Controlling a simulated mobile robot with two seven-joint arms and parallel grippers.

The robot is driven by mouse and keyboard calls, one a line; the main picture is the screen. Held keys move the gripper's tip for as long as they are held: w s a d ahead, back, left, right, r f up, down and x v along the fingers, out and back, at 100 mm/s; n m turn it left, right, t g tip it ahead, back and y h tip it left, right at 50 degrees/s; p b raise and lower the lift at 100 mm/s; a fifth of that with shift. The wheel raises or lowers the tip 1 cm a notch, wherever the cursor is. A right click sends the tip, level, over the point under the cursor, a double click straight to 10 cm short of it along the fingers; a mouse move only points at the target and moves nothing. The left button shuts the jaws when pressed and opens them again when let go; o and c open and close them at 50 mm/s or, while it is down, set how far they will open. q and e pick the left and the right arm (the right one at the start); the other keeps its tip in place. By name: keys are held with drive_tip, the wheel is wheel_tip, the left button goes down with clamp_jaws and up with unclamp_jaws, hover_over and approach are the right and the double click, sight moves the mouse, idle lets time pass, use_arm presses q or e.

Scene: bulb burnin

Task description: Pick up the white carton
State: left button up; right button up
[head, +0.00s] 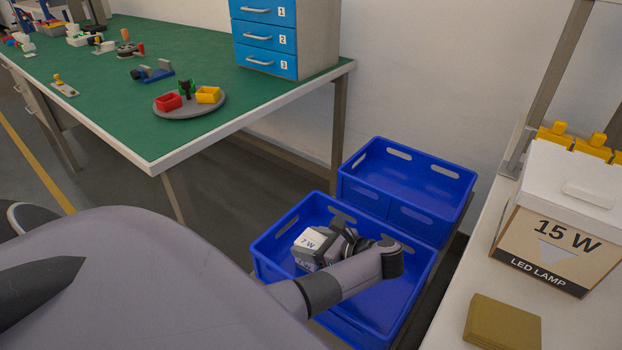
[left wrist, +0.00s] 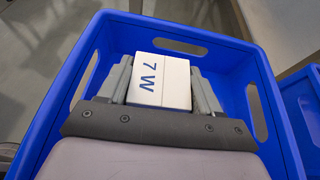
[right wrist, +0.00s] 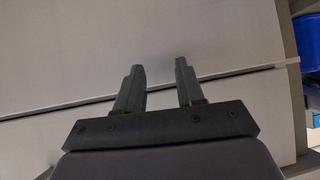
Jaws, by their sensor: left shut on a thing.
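The white carton (head: 310,240), marked "7 W", is inside the nearer blue crate (head: 281,226) in the head view. It also shows in the left wrist view (left wrist: 161,82), between the two fingers. My left gripper (head: 333,246) reaches down into this crate and is shut on the carton, with a finger at each side. The carton's underside is hidden, so I cannot tell whether it touches the crate floor. My right gripper (right wrist: 160,80) shows only in the right wrist view. Its fingers are apart with nothing between them, in front of a pale surface.
A second blue crate (head: 408,183) stands behind the first. A 15 W LED lamp box (head: 547,245) and a tan block (head: 502,323) are on the pale right bench. A green-topped workbench (head: 150,118) with a round tray (head: 203,108) and drawers (head: 268,40) is at left.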

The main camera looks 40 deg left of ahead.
use_arm(q)
wheel_tip(320, 180, up, 28)
drive_tip(key=p, duration=0.3)
idle(0.4)
